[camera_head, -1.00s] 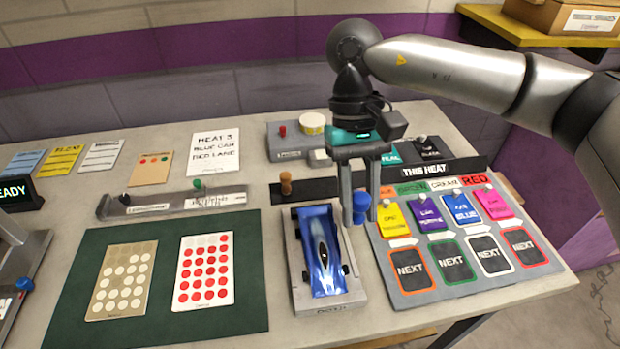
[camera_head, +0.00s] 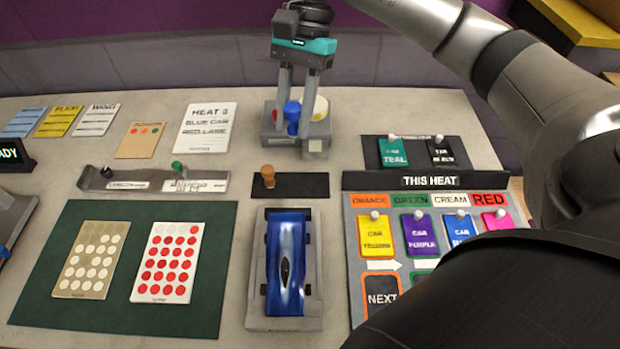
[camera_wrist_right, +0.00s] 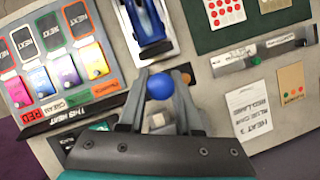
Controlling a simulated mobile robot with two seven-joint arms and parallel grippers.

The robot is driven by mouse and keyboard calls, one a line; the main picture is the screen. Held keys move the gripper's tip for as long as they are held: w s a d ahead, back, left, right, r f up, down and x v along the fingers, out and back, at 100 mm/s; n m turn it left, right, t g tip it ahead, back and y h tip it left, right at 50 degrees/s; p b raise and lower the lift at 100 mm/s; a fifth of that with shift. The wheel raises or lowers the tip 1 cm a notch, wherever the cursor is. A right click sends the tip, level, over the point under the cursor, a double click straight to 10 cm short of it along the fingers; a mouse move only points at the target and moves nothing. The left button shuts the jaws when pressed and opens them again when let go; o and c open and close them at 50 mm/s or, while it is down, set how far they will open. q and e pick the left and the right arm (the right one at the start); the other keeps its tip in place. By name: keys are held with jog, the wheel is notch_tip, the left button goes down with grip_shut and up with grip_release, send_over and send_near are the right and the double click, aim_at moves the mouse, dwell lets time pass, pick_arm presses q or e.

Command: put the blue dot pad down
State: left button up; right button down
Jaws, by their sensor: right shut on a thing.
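The blue dot pad (camera_head: 292,112) is a small piece with a round blue knob. My right gripper (camera_head: 295,132) is shut on it and points down, in front of the grey box (camera_head: 270,125) at the back in the head view. In the right wrist view the blue knob (camera_wrist_right: 160,86) sits between the fingers. The pad's underside is hidden, and its height above the table is hard to tell. An orange-brown knobbed pad (camera_head: 268,176) stands on a dark strip (camera_head: 308,186). A grey rack (camera_head: 140,182) holds black and green knobs. My left gripper is out of view.
The blue car (camera_head: 286,262) sits on a grey stand (camera_head: 285,323) in front of the dark strip. A board of coloured car cards (camera_head: 402,202) lies to the right, partly behind my arm. Dotted cards lie on a green mat (camera_head: 120,225) at left.

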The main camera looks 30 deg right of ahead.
jog(key=d+r+m+t, duration=0.1)
jog(key=d+m+t, duration=0.1)
jog(key=d+m, duration=0.15)
pick_arm(q)
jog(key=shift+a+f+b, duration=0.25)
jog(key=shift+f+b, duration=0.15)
jog(key=shift+b, duration=0.1)
pick_arm(e)
jog(key=m, duration=0.1)
send_near(306, 188)
jog(key=shift+y, duration=0.4)
jog(key=x, duration=0.5)
jog(key=shift+d+f, duration=0.1)
jog(key=shift+f, duration=0.3)
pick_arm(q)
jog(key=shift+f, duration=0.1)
pick_arm(e)
jog(key=shift+f, duration=0.1)
jog(key=shift+f+b, duration=0.15)
jog(key=shift+b, duration=0.15)
jog(key=c, duration=0.6)
grip_release()
